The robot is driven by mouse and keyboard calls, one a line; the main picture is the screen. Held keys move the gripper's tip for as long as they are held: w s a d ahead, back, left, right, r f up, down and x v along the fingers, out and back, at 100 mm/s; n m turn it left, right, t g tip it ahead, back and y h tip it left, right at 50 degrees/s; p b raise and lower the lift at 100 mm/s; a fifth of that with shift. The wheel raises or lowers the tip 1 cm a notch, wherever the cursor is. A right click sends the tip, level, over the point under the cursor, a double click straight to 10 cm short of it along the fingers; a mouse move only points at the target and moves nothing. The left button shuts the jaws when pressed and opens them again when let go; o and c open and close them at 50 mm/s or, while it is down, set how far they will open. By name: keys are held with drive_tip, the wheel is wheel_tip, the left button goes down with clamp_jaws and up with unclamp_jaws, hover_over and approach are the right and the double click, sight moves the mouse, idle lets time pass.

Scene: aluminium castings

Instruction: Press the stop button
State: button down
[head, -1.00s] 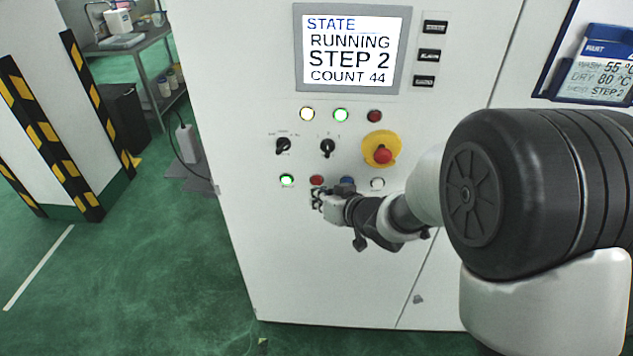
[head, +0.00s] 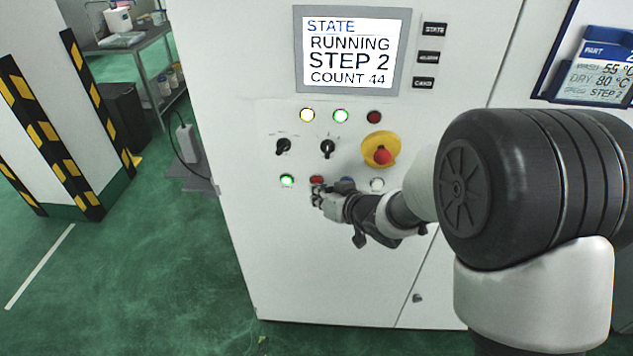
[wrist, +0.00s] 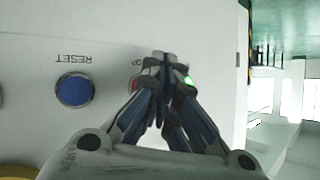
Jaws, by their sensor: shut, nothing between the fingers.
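The stop button (head: 316,179) is the red one in the lower button row of the white panel, between the lit green button (head: 287,180) and the blue reset button (head: 347,183). In the head view my gripper (head: 317,191) is shut and empty, its tips at the stop button's lower edge. In the wrist view the tips of my gripper (wrist: 162,58) partly hide the red button (wrist: 135,84) and its label. I cannot tell whether they touch it. The screen (head: 351,49) reads RUNNING, STEP 2, COUNT 44.
A red emergency knob on a yellow base (head: 380,149) sits above and right of my gripper. Two black selector switches (head: 327,148) and a white button (head: 377,184) are close by. A striped pillar (head: 62,120) stands at the left, with open green floor before it.

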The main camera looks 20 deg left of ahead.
drive_tip(key=shift+w+a+p, duration=0.1)
drive_tip(key=shift+w+p, duration=0.25)
drive_tip(key=shift+w, duration=0.1)
idle(0.3)
drive_tip(key=shift+s, duration=0.15)
drive_tip(key=shift+s+d, duration=0.2)
drive_tip(key=shift+s, duration=0.5)
drive_tip(key=shift+s+d+b, duration=0.2)
drive_tip(key=shift+s+b, duration=0.1)
drive_tip(key=shift+s, duration=0.5)
drive_tip(key=shift+s+d+b, duration=0.15)
drive_tip(key=shift+s+b, duration=0.15)
drive_tip(key=shift+s, duration=0.55)
drive_tip(key=shift+s+d+b, duration=0.2)
drive_tip(key=shift+s+b, duration=0.1)
drive_tip(key=shift+s, duration=0.5)
